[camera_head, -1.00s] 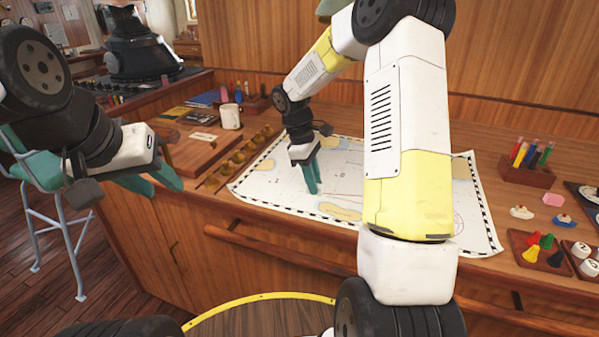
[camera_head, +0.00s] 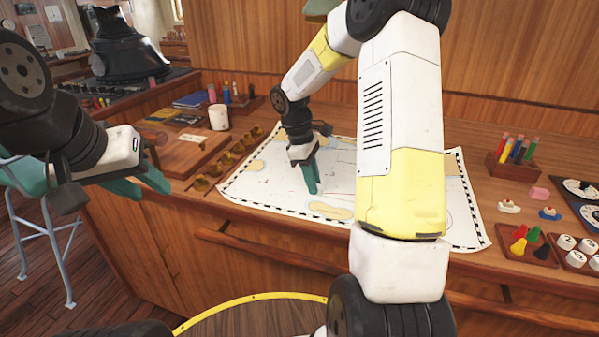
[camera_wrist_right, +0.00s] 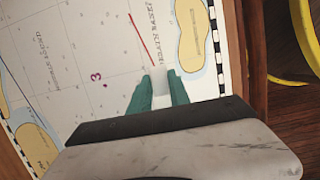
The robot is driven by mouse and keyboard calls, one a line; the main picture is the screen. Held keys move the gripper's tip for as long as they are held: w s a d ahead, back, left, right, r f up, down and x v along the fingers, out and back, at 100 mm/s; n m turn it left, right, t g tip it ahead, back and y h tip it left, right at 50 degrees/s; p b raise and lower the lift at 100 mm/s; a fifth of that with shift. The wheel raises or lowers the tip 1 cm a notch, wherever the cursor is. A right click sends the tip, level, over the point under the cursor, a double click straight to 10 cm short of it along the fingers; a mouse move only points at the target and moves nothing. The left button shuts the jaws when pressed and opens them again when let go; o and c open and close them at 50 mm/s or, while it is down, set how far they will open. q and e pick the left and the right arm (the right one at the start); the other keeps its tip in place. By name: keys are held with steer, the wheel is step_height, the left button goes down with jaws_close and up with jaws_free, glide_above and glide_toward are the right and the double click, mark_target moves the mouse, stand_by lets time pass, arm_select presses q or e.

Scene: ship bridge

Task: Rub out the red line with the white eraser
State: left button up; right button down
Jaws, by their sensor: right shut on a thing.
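The red line (camera_wrist_right: 143,36) is a short slanting stroke on the chart (camera_wrist_right: 60,70) in the right wrist view. The white eraser (camera_wrist_right: 159,81) is held between the teal fingers of my right gripper (camera_wrist_right: 158,88), just below the line's lower end. In the head view my right gripper (camera_head: 311,180) points down at the middle of the chart (camera_head: 270,180); the eraser is not clear there. Whether the eraser touches the paper I cannot tell. My left gripper (camera_head: 146,182) is open and empty, left of the chart in front of the counter.
A white mug (camera_head: 219,117) and a wooden board (camera_head: 185,155) lie left of the chart. A pen holder (camera_head: 512,165), a pink block (camera_head: 538,193) and trays of coloured pieces (camera_head: 528,245) stand to the right. My right arm covers part of the chart.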

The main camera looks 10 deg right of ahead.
steer(key=shift+s+d, duration=0.2)
steer(key=shift+d, duration=0.3)
steer(key=shift+s+d, duration=0.15)
steer(key=shift+d, duration=0.35)
steer(key=shift+s+d, duration=0.2)
steer(key=shift+d, duration=0.35)
steer(key=shift+s+d, duration=0.2)
steer(key=shift+d, duration=0.35)
steer(key=shift+s+d, duration=0.2)
steer(key=shift+d, duration=0.4)
steer(key=shift+s+d, duration=0.15)
steer(key=shift+d, duration=0.4)
steer(key=shift+s+d, duration=0.2)
steer(key=shift+d, duration=0.35)
steer(key=shift+s+d, duration=0.15)
steer(key=shift+d, duration=0.4)
steer(key=shift+d, duration=0.1)
